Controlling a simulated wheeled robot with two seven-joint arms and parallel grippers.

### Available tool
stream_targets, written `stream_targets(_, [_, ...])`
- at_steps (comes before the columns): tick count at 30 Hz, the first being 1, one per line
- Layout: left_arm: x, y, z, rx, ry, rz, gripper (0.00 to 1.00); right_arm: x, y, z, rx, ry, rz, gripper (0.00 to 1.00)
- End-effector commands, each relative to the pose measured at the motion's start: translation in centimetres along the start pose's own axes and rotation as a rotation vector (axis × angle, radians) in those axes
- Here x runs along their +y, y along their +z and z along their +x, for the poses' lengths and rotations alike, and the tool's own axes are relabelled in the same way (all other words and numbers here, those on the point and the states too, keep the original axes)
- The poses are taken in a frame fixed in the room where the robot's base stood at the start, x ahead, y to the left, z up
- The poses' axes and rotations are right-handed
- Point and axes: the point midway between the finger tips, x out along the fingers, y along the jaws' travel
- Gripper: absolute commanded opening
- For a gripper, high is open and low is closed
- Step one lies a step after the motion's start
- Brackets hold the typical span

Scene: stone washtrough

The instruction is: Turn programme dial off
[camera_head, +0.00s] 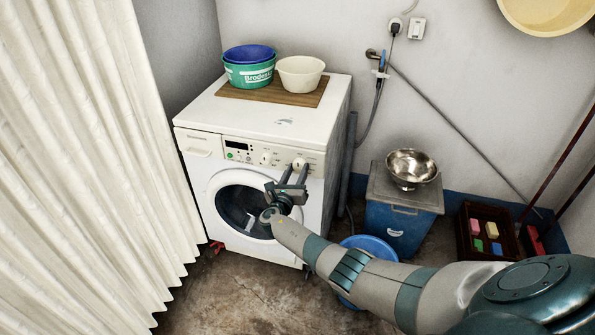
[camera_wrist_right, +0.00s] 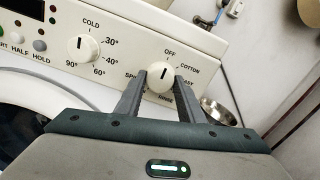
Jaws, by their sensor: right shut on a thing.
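The programme dial (camera_wrist_right: 160,78) is a round white knob on the washing machine's (camera_head: 262,180) front panel, with OFF, COTTON, EASY and other partly covered words around it. Its dark mark appears to point up, towards OFF. In the head view the dial (camera_head: 299,163) is at the right end of the panel. My right gripper (camera_wrist_right: 160,82) has one finger on each side of the dial and is shut on it; it also shows in the head view (camera_head: 297,171). My left gripper is not in view.
The temperature dial (camera_wrist_right: 82,49) is just left of the programme dial. Basins (camera_head: 249,74) and a wooden board (camera_head: 262,95) are on the machine. A blue box (camera_head: 398,228) with a metal bowl (camera_head: 411,166) stands to the right. A white curtain (camera_head: 85,150) hangs at left.

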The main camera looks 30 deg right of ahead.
Motion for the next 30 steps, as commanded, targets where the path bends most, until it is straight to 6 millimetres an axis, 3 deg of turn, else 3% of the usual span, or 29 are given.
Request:
stream_targets(2, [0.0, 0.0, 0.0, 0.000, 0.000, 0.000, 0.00, 0.1, -0.3, -0.1, 0.003, 0.004, -0.002, 0.13])
stream_targets(3, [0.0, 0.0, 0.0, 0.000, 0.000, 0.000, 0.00, 0.1, -0.3, -0.1, 0.003, 0.004, -0.002, 0.45])
stream_targets(5, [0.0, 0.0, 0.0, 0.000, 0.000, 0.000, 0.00, 0.1, -0.3, -0.1, 0.003, 0.003, -0.002, 0.54])
stream_targets(20, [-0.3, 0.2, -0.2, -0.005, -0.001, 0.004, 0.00, 0.0, -0.1, -0.8, 0.001, 0.002, 0.000, 0.54])
stream_targets(26, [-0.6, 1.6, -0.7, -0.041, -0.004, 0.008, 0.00, 0.0, 0.0, -3.0, 0.002, 0.003, 0.001, 0.54])
stream_targets(30, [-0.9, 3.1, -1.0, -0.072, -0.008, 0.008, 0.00, 0.1, -0.1, -5.4, 0.002, 0.004, 0.001, 0.54])
